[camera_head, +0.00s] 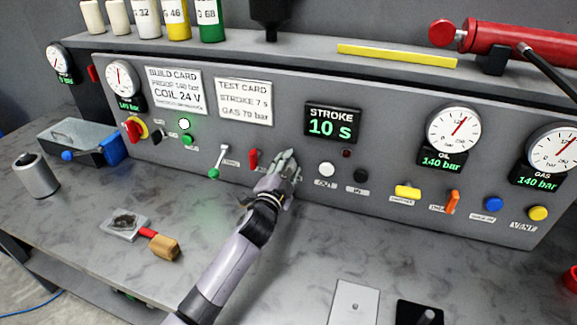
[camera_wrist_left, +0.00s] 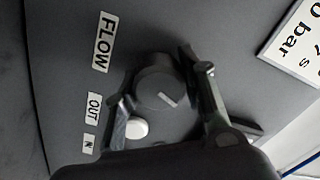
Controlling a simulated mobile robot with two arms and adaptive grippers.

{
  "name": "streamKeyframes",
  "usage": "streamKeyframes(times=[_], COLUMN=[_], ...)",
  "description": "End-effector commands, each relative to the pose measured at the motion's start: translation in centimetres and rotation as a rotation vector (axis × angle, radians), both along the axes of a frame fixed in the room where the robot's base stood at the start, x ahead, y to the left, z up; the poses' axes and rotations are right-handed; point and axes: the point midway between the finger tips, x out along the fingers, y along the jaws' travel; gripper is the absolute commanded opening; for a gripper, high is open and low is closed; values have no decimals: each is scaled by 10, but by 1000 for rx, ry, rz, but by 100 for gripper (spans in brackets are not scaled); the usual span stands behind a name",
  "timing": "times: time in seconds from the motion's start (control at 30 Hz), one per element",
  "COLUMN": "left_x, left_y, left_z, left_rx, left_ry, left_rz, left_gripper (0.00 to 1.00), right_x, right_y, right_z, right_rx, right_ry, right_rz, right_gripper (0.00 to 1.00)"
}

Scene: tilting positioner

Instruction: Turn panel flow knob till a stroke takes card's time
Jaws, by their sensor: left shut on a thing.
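The flow knob (camera_wrist_left: 158,88) is a dark round knob with a pale pointer line, beside a FLOW label (camera_wrist_left: 103,42) in the left wrist view. My left gripper (camera_wrist_left: 155,100) is shut on it, one finger on each side. In the head view my left gripper (camera_head: 284,165) is at the panel (camera_head: 300,150) and hides the knob. The test card (camera_head: 244,101) reads stroke 7 s, gas 70 bar. The stroke display (camera_head: 331,123) reads 10 s. My right gripper is not in view.
A white OUT button (camera_head: 327,169) and a black IN button (camera_head: 361,175) are right of my gripper. The oil gauge (camera_head: 453,129) and gas gauge (camera_head: 552,150) read 140 bar. A wooden-handled tool (camera_head: 162,245) lies on the bench.

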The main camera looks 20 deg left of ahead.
Motion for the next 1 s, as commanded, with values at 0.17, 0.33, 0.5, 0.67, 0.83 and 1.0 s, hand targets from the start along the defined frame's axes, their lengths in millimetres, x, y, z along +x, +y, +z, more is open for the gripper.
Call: streamKeyframes(times=[0.17,0.33,0.5,0.67,0.83,1.0], left_x=[0,0,0,0,0,-2], left_y=[0,0,0,0,0,0], left_z=[1,1,1,1,0,0], left_rx=[5,4,3,3,3,3], left_ry=[-2,-2,-2,-1,0,0], left_rz=[-1,-1,-1,0,0,0], left_gripper=[10,10,46,57,58,58], right_x=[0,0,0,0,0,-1], right_y=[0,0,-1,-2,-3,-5], right_z=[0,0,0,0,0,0], right_rx=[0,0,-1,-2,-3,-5], right_ry=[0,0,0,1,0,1], right_rz=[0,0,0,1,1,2], right_gripper=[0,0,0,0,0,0])
